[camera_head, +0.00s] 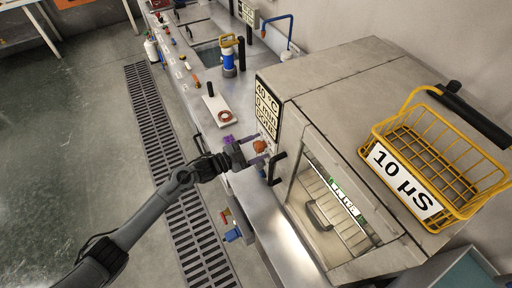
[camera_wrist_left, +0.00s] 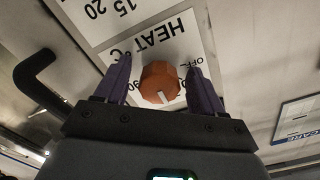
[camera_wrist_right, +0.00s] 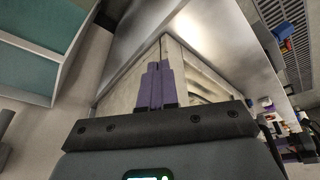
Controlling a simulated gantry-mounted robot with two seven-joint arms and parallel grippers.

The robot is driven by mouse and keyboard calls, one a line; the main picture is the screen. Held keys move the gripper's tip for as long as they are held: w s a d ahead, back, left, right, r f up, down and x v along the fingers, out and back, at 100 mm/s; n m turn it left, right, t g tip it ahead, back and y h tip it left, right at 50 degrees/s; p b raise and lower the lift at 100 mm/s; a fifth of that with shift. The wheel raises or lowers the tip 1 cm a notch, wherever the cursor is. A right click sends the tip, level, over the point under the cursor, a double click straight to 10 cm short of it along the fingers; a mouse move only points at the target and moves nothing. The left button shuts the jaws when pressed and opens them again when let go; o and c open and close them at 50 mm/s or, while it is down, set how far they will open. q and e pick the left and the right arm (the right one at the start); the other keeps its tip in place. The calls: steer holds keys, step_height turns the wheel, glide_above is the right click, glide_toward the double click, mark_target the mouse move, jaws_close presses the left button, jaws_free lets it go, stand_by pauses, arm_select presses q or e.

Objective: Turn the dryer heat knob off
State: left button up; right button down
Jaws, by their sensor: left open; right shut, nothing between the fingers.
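The orange heat knob (camera_wrist_left: 160,83) sits on a white panel marked HEAT (camera_wrist_left: 150,42) in the left wrist view, with a pale pointer line on its face. It also shows in the head view (camera_head: 260,146) on the dryer (camera_head: 335,80). My left gripper (camera_head: 254,150) is open, with its purple fingers (camera_wrist_left: 157,82) on either side of the knob. I cannot tell whether they touch it. My right gripper (camera_wrist_right: 158,70) is shut and empty in the right wrist view, in front of a pale metal surface. It does not show in the head view.
A black handle (camera_wrist_left: 45,80) stands close beside the panel. A yellow wire basket (camera_head: 430,160) marked 10 µS is on the dryer. A floor grate (camera_head: 153,115) runs alongside.

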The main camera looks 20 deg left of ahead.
arm_select(q)
steer(key=c, duration=1)
steer(key=n+p, duration=0.1)
steer(key=n, duration=0.2)
steer(key=shift+n+p, duration=0.4)
steer(key=n+p, duration=0.1)
steer(key=n, duration=0.1)
steer(key=n+p, duration=0.1)
steer(key=n, duration=0.1)
steer(key=shift+s+d+n, duration=0.15)
steer(key=shift+n, duration=0.15)
steer(key=n+p, duration=0.1)
steer(key=n, duration=0.3)
steer(key=shift+p, duration=0.4)
steer(key=shift+s+d+n+p, duration=0.1)
steer(key=shift+n+p, duration=0.55)
steer(key=shift+n, duration=1.05)
steer(key=shift+f, duration=0.1)
